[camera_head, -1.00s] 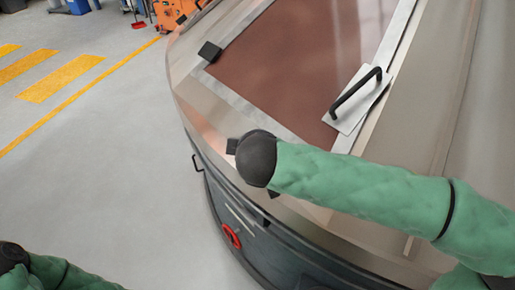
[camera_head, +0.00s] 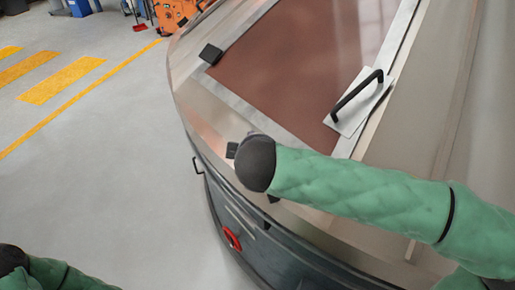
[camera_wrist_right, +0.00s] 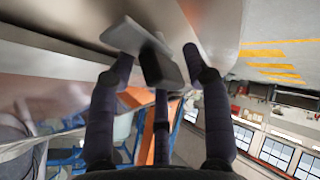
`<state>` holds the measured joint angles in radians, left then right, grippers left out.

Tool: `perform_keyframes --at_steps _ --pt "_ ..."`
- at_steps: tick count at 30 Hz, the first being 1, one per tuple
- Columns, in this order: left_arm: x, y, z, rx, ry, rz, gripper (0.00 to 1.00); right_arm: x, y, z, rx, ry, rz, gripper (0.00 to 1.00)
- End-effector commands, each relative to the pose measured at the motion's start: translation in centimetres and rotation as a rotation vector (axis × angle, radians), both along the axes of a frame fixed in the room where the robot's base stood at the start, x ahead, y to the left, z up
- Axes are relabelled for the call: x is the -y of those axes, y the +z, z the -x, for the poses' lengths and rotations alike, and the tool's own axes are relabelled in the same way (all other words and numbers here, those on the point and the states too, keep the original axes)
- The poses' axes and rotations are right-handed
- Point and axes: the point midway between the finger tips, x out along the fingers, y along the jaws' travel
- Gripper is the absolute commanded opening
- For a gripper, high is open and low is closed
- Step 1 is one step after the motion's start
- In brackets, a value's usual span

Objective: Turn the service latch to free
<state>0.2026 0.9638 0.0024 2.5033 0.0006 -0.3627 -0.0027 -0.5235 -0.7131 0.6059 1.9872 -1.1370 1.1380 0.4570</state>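In the head view my right arm reaches in from the right, and its dark rounded end hides the right gripper. A small dark block (camera_head: 232,150) shows just left of that end, on the metal rim of the machine. In the right wrist view my right gripper (camera_wrist_right: 157,62) has its dark fingers spread around a dark block-shaped piece (camera_wrist_right: 163,70), which joins a grey plate. The right finger stands apart from the block; contact on the left cannot be told. I cannot tell for sure that this piece is the service latch. The left gripper is out of view.
The floor (camera_head: 100,160) at left is clear.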

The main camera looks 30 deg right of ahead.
Motion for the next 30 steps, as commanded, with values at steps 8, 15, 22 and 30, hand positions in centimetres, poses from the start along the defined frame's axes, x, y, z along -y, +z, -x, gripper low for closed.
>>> perform_keyframes --at_steps 8,15,22,30 --pt "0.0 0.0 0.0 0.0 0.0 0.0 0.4 -1.3 2.1 2.0 0.005 0.007 -0.004 0.49" --pt "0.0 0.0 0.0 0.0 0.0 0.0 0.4 -2.6 4.4 4.2 0.005 0.007 -0.004 0.49" --pt "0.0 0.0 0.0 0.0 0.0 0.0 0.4 -3.6 6.4 6.2 0.005 0.007 -0.003 0.49" --pt "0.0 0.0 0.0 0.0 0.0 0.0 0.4 -4.3 7.6 7.5 0.002 0.003 -0.002 0.49"
